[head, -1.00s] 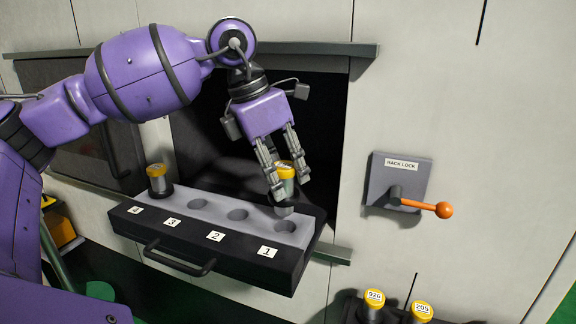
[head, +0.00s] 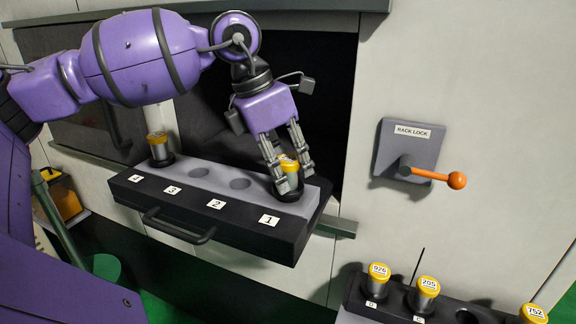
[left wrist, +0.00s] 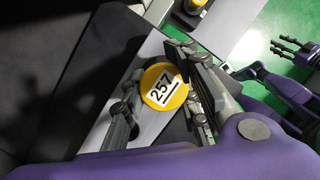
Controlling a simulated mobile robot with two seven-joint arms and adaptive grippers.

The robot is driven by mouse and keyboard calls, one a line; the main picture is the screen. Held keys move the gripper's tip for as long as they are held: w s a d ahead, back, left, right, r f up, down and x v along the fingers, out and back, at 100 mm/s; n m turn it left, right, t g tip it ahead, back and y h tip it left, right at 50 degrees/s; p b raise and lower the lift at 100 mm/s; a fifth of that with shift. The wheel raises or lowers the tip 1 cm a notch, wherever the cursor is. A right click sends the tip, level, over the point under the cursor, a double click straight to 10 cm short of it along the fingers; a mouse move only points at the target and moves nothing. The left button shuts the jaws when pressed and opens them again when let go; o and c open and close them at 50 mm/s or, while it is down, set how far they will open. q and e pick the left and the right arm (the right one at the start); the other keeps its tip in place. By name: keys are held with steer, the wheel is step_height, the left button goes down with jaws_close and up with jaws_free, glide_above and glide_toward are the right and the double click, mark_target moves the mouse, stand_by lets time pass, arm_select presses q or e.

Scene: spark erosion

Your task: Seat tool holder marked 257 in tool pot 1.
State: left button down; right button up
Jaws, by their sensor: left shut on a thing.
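Tool holder 257 (head: 288,166) has a yellow cap and stands upright at tool pot 1, the pot by label 1 (head: 269,220). Its number shows in the left wrist view (left wrist: 164,87).
The pot tray (head: 215,235) has empty pots 2 and 3; another yellow-capped holder (head: 158,147) stands in pot 4. A rack lock lever (head: 435,176) is on the wall at right. A lower rack (head: 395,308) holds holders 926 (head: 377,281), 205 (head: 427,295) and 752 (head: 533,314).

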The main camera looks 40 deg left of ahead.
arm_select(q)
steer(key=shift+f, duration=0.35)
arm_select(e)
steer(key=shift+s+f, duration=0.15)
steer(key=shift+f, duration=0.1)
arm_select(q)
steer(key=c, duration=1.3)
jaws_free()
steer(key=shift+o, duration=0.2)
arm_select(e)
steer(key=shift+d, duration=0.1)
arm_select(q)
steer(key=w+d+p+v, duration=0.1)
steer(key=p+v, duration=0.6)
steer(key=v, duration=1.1)
steer(key=shift+r, duration=0.6)
arm_select(e)
step_height(320, 180, up, 8)
steer(key=w, duration=0.2)
steer(key=shift+w+a+t, duration=0.3)
steer(key=shift+w+a, duration=0.05)
steer(key=shift+a, duration=0.1)
arm_select(q)
steer(key=shift+w, duration=0.1)
arm_select(e)
steer(key=shift+s+f, duration=0.1)
steer(key=shift+s, duration=0.05)
